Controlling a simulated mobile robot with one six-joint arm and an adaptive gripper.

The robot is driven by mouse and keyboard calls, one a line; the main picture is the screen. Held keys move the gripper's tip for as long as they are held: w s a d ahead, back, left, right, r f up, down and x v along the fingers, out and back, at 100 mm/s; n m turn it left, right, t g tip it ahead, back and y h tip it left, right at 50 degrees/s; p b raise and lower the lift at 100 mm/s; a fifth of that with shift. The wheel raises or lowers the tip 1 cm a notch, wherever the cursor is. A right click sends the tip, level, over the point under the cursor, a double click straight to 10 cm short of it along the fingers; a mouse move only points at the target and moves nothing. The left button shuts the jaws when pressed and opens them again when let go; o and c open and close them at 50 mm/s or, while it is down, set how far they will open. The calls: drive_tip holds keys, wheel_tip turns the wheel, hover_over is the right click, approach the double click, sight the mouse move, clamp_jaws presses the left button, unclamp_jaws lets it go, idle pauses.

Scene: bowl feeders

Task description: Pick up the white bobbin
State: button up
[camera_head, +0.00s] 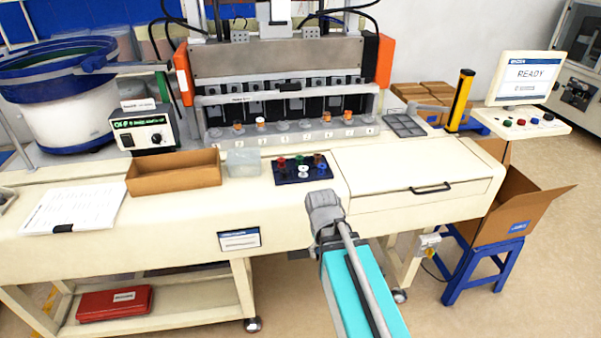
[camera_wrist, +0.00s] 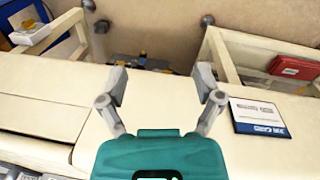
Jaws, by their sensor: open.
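The white bobbin (camera_head: 303,172) stands near the front middle of a small dark tray (camera_head: 286,179) on the cream bench, among several coloured bobbins. The bobbin does not show in the wrist view. My gripper (camera_wrist: 161,80) is open in the wrist view, its two grey fingers wide apart with nothing between them. It is over the front part of the bench, in front of the tray and apart from the bobbin.
A clear bin (camera_head: 243,163) and a cardboard tray (camera_head: 174,174) stand left of the dark tray. A cream lid with a black handle (camera_head: 430,188) lies to the right. The multi-station machine (camera_head: 280,75) rises behind. The bench front strip is mostly clear.

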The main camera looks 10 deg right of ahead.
drive_tip(key=w+a+r+n+t+h, duration=0.1)
drive_tip(key=w+r+n+h, duration=0.25)
drive_tip(key=w+n, duration=0.35)
drive_tip(key=n+t+h+p, duration=0.2)
drive_tip(key=n+t+h, duration=0.4)
drive_tip(key=n, duration=0.9)
approach(301, 169)
drive_tip(key=s+a, duration=0.2)
drive_tip(key=s, duration=0.1)
drive_tip(key=shift+a+r, duration=0.25)
drive_tip(key=shift+a, duration=0.05)
drive_tip(key=shift+w+a+r+n+t+h, duration=0.2)
drive_tip(key=shift+a+r+n+t+h, duration=0.15)
drive_tip(key=shift+n, duration=0.25)
drive_tip(key=shift+d+f, duration=0.1)
drive_tip(key=shift+f, duration=0.05)
drive_tip(key=shift+b+x, duration=1.5)
drive_tip(key=shift+x, duration=2.75)
